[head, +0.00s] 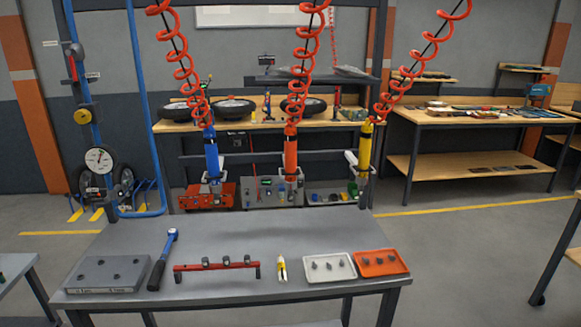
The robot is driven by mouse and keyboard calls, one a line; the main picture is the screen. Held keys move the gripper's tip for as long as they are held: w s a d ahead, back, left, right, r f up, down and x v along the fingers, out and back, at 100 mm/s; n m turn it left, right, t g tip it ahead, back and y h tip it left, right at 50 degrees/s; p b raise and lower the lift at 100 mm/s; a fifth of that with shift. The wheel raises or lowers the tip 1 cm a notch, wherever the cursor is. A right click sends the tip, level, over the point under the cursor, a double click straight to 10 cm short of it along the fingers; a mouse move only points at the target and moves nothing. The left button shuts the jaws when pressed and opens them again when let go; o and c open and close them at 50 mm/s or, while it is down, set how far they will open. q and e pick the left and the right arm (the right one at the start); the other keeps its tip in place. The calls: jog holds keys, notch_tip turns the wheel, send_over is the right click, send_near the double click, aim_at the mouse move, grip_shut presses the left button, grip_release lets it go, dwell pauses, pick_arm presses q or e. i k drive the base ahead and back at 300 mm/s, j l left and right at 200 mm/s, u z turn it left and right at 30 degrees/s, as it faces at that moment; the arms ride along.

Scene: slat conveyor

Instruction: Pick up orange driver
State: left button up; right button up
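The orange driver (291,153) hangs upright from a coiled red hose in the middle of the head view, behind the far edge of the grey table (235,240). Its lower end sits at a grey holder, which partly hides it. A blue driver (211,153) hangs to its left and a yellow driver (365,150) to its right, each on its own coiled hose. Neither of my grippers shows in this view.
On the table are a grey block (108,273), a torque wrench (163,258), a red rail (216,267), yellow-handled pliers (282,268), a white tray (329,277) and an orange tray (381,272). The table's rear half is clear. Workbenches stand behind.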

aim_at(290, 172)
jog(key=i+l, duration=0.15)
jog(key=l, duration=0.25)
jog(key=i+l+z, duration=0.1)
jog(key=l, duration=0.35)
jog(key=i+l, duration=0.25)
jog(key=l+z, duration=0.05)
jog(key=l, duration=0.1)
